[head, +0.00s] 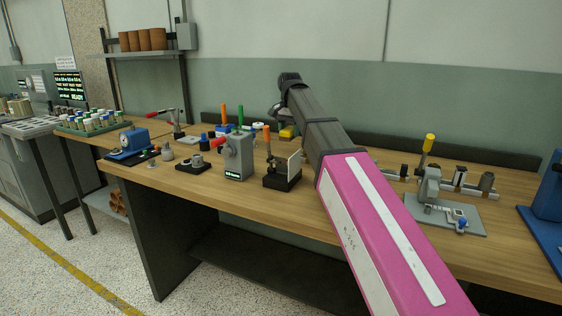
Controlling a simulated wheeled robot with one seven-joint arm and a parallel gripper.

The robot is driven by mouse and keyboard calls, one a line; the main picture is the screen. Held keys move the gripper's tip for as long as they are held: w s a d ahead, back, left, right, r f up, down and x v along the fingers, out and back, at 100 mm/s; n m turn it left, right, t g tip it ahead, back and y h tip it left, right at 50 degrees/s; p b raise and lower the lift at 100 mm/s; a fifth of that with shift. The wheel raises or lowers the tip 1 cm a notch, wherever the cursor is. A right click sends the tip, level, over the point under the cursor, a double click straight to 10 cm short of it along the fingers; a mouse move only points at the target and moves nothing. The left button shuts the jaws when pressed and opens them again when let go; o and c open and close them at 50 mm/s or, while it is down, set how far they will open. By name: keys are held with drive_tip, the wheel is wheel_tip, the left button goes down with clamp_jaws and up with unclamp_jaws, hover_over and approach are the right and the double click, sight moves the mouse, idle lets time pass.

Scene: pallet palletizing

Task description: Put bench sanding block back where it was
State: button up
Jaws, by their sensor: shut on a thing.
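My arm reaches from the lower right over the workbench (300,205), and its dark end bends down over the back middle of the bench. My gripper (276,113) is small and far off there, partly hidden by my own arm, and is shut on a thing. What it holds is too small to make out clearly; I take it to be the bench sanding block. A small yellow block-like thing (287,131) shows just below and right of the gripper, beside my arm. I cannot tell whether it touches the gripper or the bench.
A grey box with a red lever (237,157) and a black stand with an orange handle (281,172) stand in front. Green (240,115) and orange handles rise left of the gripper. A grey clamp fixture (440,205) is at right. The bench's front strip is mostly clear.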

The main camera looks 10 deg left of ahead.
drive_tip(key=a, duration=0.5)
drive_tip(key=f, duration=0.9)
drive_tip(key=shift+w+f, duration=0.2)
drive_tip(key=shift+f, duration=0.05)
drive_tip(key=shift+f, duration=0.1)
drive_tip(key=o, duration=1)
wheel_tip(320, 180, up, 12)
drive_tip(key=shift+r, duration=0.15)
